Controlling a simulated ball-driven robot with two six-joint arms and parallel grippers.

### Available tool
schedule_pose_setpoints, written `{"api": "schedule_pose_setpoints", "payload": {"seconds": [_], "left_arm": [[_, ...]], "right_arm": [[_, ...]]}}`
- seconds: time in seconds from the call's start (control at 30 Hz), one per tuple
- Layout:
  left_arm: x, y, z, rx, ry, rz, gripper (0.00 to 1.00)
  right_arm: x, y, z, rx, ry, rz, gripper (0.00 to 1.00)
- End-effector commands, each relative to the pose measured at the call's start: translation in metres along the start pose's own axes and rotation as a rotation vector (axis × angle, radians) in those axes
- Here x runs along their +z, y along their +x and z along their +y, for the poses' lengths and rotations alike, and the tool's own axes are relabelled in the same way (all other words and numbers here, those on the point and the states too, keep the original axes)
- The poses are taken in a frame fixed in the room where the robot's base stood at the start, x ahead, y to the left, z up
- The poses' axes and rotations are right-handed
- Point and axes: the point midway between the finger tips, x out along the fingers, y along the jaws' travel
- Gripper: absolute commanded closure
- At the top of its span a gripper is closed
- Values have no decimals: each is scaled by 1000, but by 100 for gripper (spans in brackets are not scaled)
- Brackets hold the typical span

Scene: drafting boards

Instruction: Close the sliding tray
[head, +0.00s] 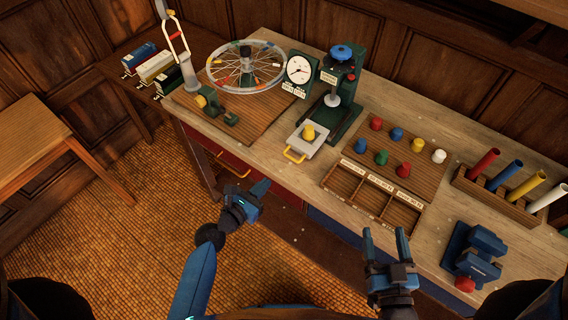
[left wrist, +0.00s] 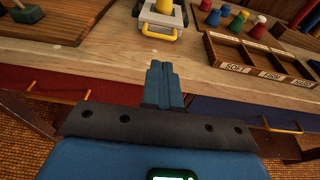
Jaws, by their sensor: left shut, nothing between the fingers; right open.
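The sliding tray (head: 308,149) is a pale grey plate with a yellow handle (head: 294,156) at its front. It sticks out from the green press (head: 338,122) on the bench, and a yellow knob-like piece (head: 309,132) stands on it. In the left wrist view the tray (left wrist: 148,17) and its handle (left wrist: 157,34) lie just beyond my fingertips. My left gripper (head: 263,187) is shut and empty, in front of the bench edge, apart from the tray; its fingers (left wrist: 162,68) show closed together. My right gripper (head: 384,236) is open and empty by the front edge, below the compartment box.
A wooden compartment box (head: 385,186) and a board of coloured pegs (head: 440,179) lie right of the tray. A blue vise-like device (head: 472,250) stands at the right front. A spoked wheel (head: 246,90) and dial gauge (head: 299,70) stand left. Bare bench surrounds the tray's front.

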Motion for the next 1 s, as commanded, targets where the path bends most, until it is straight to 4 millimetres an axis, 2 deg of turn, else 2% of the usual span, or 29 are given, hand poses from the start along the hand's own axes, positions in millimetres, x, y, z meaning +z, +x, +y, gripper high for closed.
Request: {"api": "schedule_pose_setpoints", "payload": {"seconds": [0.3, 0.5, 0.7, 1.0], "left_arm": [[1, 60, 0, -1, 3, -1, 100], [1, 90, 0, 0, 3, 0, 100], [0, 107, 0, 1, 3, -1, 100], [0, 113, 0, 2, 3, 1, 100]], "right_arm": [[-7, 0, 0, -1, 1, -1, 33], [-7, 0, 0, -1, 1, -1, 33], [-6, 0, 0, -1, 1, -1, 33], [-6, 0, 0, -1, 1, -1, 33]]}}
